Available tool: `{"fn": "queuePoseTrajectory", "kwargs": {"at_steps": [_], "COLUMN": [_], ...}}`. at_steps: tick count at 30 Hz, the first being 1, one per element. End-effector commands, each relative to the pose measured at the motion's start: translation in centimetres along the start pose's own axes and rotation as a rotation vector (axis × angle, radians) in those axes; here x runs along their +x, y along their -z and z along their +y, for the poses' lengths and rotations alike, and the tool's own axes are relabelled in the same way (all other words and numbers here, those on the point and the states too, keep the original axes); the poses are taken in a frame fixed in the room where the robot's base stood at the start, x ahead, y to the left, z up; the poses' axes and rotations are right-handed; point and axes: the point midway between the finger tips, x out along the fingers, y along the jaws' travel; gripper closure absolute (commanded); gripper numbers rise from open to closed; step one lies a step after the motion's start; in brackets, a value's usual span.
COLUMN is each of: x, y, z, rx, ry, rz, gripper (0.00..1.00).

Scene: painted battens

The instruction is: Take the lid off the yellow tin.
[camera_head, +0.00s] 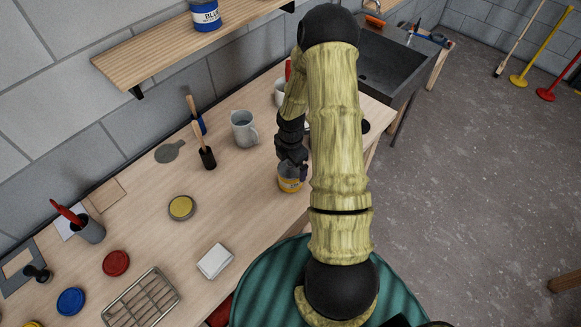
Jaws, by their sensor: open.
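A small tin with a yellow band (289,184) stands upright on the wooden bench near its front edge. My gripper (291,169) is open and points down at the tin's top from above. The dark fingers cover much of the tin's top, so I cannot tell whether a lid sits on it or whether the fingers touch it. A round yellow disc with a metal rim (181,207), like a lid, lies flat on the bench to the left of the tin.
A grey mug (244,128) and a brush in a dark holder (207,157) stand behind. A red lid (116,263), a blue lid (71,301), a white block (215,261) and a wire rack (142,298) lie left. A shelf (170,50) overhangs the bench.

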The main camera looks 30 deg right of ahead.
Motion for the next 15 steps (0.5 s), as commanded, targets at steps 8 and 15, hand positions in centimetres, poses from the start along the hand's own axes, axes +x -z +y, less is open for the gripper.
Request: {"fn": "queuePoseTrajectory", "kwargs": {"at_steps": [8,15], "x": [-0.03,-0.04], "y": [0.01,0.01], "z": [-0.01,0.00], "rx": [0.000,0.000], "ry": [0.000,0.000], "rz": [0.000,0.000], "gripper": [0.12,0.44]}}
